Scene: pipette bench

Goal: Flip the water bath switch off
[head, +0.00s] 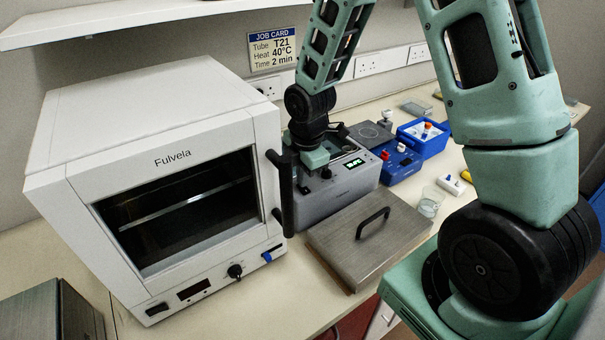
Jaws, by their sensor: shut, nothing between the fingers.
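The water bath looks to be the grey box (340,200) in the middle of the bench, with a lit green display (354,163) and a small dark knob (326,173) on its front. My gripper (316,160) is at the left part of the box's top, pointing down beside the knob. It is shut and holds nothing. Its fingertips are mostly hidden, so I cannot tell whether they touch the box. I cannot make out the switch clearly.
A white Fulvela oven (180,120) with a dark handle stands close on the left. A metal lid (340,240) with a black handle lies in front of the box. Blue equipment (402,168), a blue tray (440,142) and a glass beaker (429,204) are to the right.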

